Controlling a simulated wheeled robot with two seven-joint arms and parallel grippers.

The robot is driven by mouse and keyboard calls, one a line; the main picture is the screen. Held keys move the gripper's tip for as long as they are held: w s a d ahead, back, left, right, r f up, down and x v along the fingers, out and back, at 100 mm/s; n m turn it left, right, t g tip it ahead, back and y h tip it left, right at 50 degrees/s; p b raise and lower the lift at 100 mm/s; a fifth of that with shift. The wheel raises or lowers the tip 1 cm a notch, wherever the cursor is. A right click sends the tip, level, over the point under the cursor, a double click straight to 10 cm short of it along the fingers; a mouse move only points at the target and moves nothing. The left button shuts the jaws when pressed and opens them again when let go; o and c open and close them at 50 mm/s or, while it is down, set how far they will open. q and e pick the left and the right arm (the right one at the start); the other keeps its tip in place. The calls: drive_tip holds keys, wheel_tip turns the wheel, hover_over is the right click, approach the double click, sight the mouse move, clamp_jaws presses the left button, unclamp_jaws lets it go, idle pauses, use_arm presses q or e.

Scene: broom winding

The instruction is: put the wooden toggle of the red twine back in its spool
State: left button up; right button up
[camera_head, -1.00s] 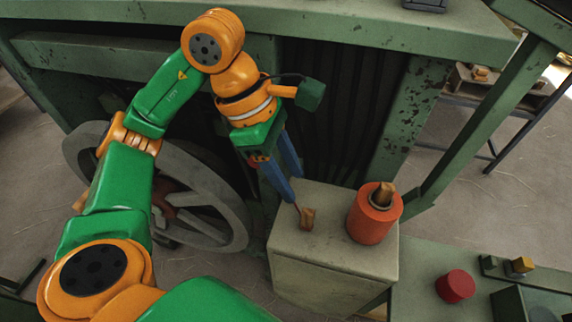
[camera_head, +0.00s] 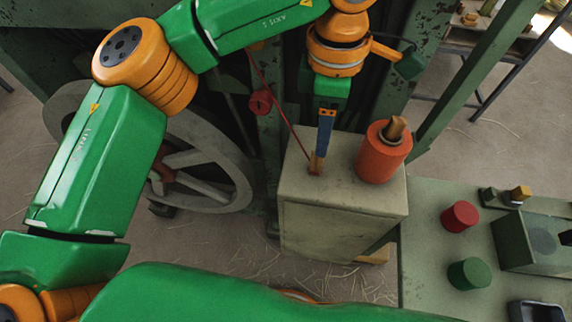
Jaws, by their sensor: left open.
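A small wooden toggle (camera_head: 317,162) with a red base stands on the top of a pale box. Red twine (camera_head: 288,122) runs from it up and left toward the machine. My left gripper (camera_head: 322,150) points down at the toggle with its blue fingers open; they overlap it in the picture, and I cannot tell whether they touch it. An orange-red spool (camera_head: 376,157) stands on the same box, to the right, with a wooden piece (camera_head: 397,128) sticking out of its top. A small red part (camera_head: 260,102) shows beside the twine, on the machine. My right gripper is not in view.
The pale box (camera_head: 340,232) stands in front of the green machine, with a spoked wheel (camera_head: 205,188) to its left. A green bench (camera_head: 430,240) at the right holds a red cylinder (camera_head: 459,216), a green cylinder (camera_head: 469,273) and a green block (camera_head: 525,240).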

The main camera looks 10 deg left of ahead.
sight(316, 164)
use_arm(q)
drive_tip(key=shift+a+f, duration=0.1)
drive_tip(key=shift+f, duration=0.3)
wheel_tip(316, 164, down, 7)
drive_tip(key=shift+s+r+p, duration=0.15)
drive_tip(key=shift+r+p, duration=0.05)
drive_tip(key=shift+p, duration=0.5)
clamp_jaws()
